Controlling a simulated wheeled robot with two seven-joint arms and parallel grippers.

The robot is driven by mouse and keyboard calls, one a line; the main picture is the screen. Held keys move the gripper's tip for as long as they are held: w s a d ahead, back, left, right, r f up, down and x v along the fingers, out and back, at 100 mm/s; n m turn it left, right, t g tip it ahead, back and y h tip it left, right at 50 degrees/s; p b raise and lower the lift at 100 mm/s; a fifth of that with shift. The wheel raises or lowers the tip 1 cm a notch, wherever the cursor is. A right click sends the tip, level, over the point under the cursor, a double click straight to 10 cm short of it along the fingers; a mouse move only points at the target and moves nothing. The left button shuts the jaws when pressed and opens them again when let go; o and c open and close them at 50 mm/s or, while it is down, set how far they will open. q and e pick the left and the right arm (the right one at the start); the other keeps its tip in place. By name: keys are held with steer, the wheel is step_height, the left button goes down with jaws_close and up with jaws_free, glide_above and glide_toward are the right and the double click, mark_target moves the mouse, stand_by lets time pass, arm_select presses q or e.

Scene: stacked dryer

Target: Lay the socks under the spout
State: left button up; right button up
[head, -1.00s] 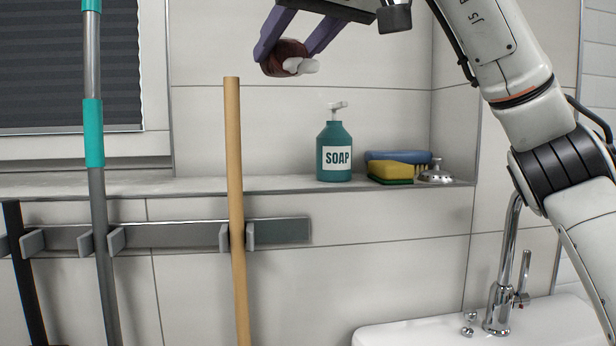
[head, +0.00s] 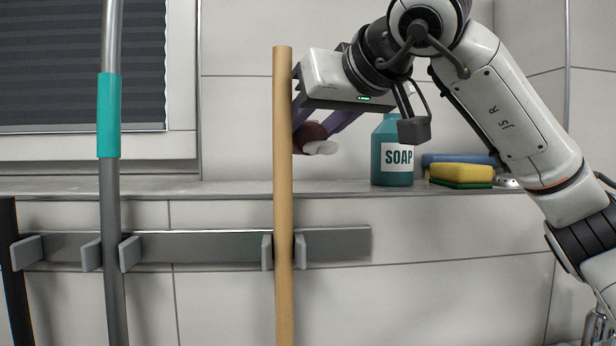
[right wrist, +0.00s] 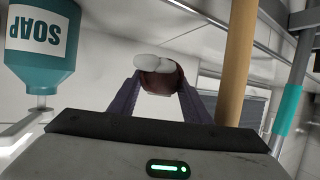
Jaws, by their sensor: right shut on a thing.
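The socks show as a small dark red and white bundle (head: 319,148) in the head view, just right of a wooden pole and above the wall ledge. My right gripper (head: 312,128) is shut on the bundle, with a purple finger on each side. The right wrist view shows the same socks (right wrist: 162,74) between the fingertips, white part on top and dark red below. The spout is out of view now. My left gripper is in neither view.
The wooden pole (head: 283,200) stands close by the gripper in a wall rack (head: 210,246). A teal-banded pole (head: 110,190) stands further left. A soap bottle (head: 392,160) and yellow sponge (head: 461,174) sit on the ledge (head: 220,187), right of the gripper.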

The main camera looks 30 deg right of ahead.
mark_target(307, 190)
steer(key=shift+f+b, duration=0.7)
steer(key=shift+f, duration=1.75)
steer(key=shift+f, duration=0.1)
steer(key=o, duration=0.8)
steer(key=shift+o, duration=0.3)
